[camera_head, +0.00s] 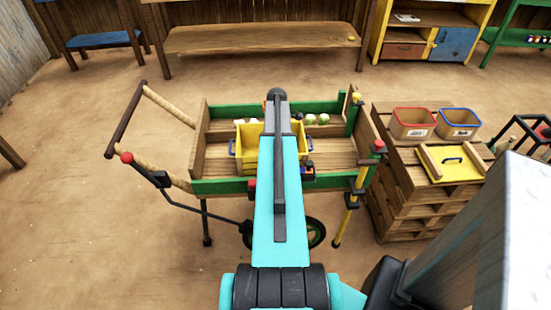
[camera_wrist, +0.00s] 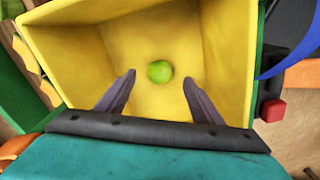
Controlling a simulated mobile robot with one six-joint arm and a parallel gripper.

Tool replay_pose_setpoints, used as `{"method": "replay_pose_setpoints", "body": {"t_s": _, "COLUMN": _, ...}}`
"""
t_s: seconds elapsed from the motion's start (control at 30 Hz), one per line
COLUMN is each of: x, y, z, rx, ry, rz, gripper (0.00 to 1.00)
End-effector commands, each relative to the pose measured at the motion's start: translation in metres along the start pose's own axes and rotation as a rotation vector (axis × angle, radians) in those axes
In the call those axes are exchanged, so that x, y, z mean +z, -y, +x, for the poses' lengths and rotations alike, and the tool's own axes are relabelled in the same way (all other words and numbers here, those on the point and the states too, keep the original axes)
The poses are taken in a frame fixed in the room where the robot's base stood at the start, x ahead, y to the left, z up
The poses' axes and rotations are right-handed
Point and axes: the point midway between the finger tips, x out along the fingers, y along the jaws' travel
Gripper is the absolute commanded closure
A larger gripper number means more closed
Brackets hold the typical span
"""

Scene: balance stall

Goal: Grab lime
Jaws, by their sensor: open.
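In the wrist view a green lime (camera_wrist: 160,71) lies on the floor of a yellow crate (camera_wrist: 224,35), near its middle. My gripper (camera_wrist: 158,84) is open, its two dark fingers spread on either side below the lime, with nothing between them. The fingers point into the crate. I cannot tell how far above the lime they are. In the head view the yellow crate (camera_head: 248,160) stands in a wooden cart, and my arm covers its middle. The lime in the crate and my fingertips are hidden there.
The wooden cart (camera_head: 335,145) has green rails and holds pale green round items (camera_head: 317,119) beside the crate. Stacked pallets (camera_head: 407,190) stand at the right with a red-rimmed bin (camera_head: 413,123), a blue-rimmed bin (camera_head: 458,124) and a yellow board (camera_head: 452,163).

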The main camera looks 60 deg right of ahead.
Motion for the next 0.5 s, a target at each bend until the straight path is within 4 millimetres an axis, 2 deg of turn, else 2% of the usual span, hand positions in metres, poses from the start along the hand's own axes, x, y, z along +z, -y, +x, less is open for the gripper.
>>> {"method": "replay_pose_setpoints", "body": {"t_s": 0.17, "x": -0.001, "y": 0.0, "z": 0.005, "rx": -0.001, "ry": 0.0, "rz": -0.001, "gripper": 0.39}}
{"method": "replay_pose_setpoints", "body": {"t_s": 0.5, "x": -0.004, "y": 0.001, "z": 0.037, "rx": -0.002, "ry": 0.001, "rz": -0.001, "gripper": 0.39}}
